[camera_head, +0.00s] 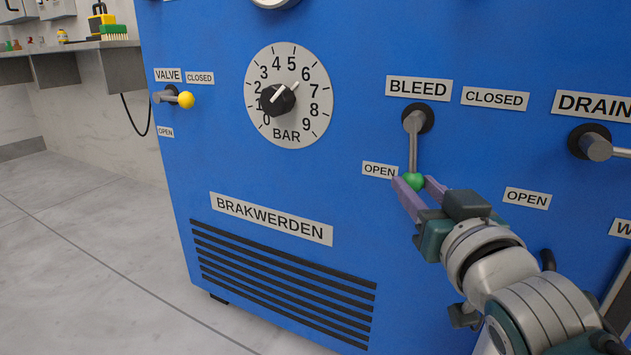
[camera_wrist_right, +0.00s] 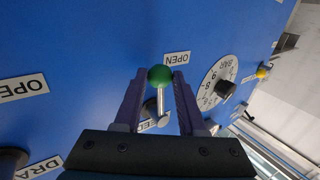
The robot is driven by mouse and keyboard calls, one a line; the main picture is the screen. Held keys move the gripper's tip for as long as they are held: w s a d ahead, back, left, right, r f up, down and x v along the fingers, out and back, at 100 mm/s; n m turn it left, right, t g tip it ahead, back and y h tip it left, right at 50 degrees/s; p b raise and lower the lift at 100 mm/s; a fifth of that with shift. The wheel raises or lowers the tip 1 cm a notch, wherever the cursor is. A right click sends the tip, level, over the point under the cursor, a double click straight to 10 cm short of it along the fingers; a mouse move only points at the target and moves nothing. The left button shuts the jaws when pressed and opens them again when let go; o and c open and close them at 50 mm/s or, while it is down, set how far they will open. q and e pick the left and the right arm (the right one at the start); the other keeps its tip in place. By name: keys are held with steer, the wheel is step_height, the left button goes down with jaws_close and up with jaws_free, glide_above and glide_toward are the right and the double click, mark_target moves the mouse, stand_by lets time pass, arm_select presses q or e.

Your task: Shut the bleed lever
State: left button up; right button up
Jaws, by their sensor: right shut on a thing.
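The bleed lever (camera_head: 413,147) is a grey rod with a green ball knob (camera_head: 413,181), mounted on the blue press front under the BLEED label (camera_head: 418,88). The rod hangs straight down from its black pivot, with the ball beside the OPEN label (camera_head: 380,170). The CLOSED label (camera_head: 495,98) is to the right of the pivot. My right gripper (camera_head: 415,185) is shut on the green ball, one purple finger on each side. The right wrist view shows the ball (camera_wrist_right: 160,75) between the fingertips. My left gripper is in neither view.
The drain lever (camera_head: 600,148) sticks out to the right of the bleed lever. A BAR dial (camera_head: 315,95) and a valve lever with a yellow ball (camera_head: 186,100) are to the left. Open floor (camera_head: 90,240) lies left of the press.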

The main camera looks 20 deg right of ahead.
jaws_close()
stand_by(0.8)
